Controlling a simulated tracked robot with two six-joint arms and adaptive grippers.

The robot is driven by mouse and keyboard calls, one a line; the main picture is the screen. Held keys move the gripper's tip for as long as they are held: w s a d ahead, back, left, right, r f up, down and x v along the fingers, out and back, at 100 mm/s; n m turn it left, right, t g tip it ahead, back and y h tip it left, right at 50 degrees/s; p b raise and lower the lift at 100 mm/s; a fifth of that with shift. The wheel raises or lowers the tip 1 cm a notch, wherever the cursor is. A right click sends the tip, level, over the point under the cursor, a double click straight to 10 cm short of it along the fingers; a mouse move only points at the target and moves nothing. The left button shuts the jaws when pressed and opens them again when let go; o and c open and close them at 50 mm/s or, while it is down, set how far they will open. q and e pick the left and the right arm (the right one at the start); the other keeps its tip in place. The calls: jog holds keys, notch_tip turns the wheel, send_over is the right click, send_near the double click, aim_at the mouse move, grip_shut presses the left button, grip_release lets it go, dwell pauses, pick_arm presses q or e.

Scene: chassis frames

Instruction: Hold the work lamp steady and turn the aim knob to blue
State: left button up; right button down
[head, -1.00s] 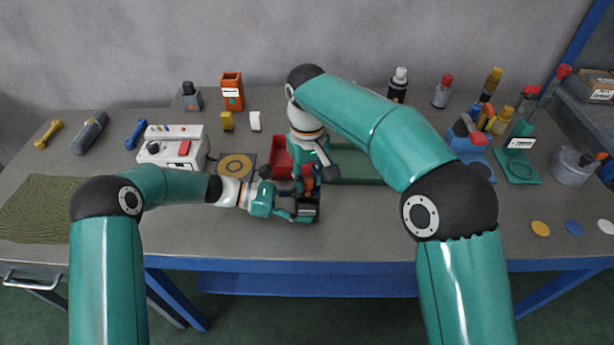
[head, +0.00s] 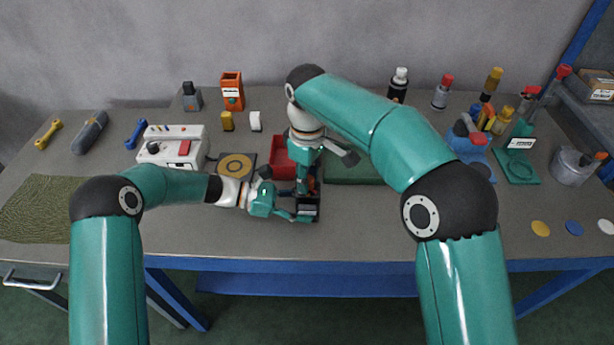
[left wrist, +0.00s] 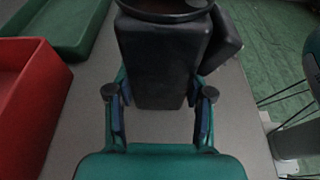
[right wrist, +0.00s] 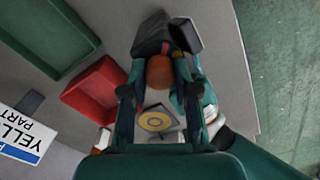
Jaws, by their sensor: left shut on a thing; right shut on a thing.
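The work lamp (head: 308,212) is a dark, boxy body near the bench's front edge, mostly covered by my grippers. In the left wrist view its black body (left wrist: 165,65) stands between the fingers of my left gripper (left wrist: 160,97), which is shut on it from the left side. My right gripper (head: 304,184) points down over the lamp and is shut on the aim knob. In the right wrist view an orange-brown round part, seemingly the knob (right wrist: 160,72), lies between the fingers against the black lamp (right wrist: 153,35). The knob's colour setting cannot be read.
A red bin (head: 283,157) and a green tray (head: 350,170) lie just behind the lamp. A plate with a yellow ring (head: 236,165) and a white control box (head: 172,147) stand to the left. Bottles and tools fill the right.

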jog(key=c, duration=0.9)
grip_release()
jog(key=shift+o, duration=0.2)
notch_tip(320, 180, up, 9)
jog(key=shift+w+r, duration=0.1)
jog(key=shift+r, duration=1.25)
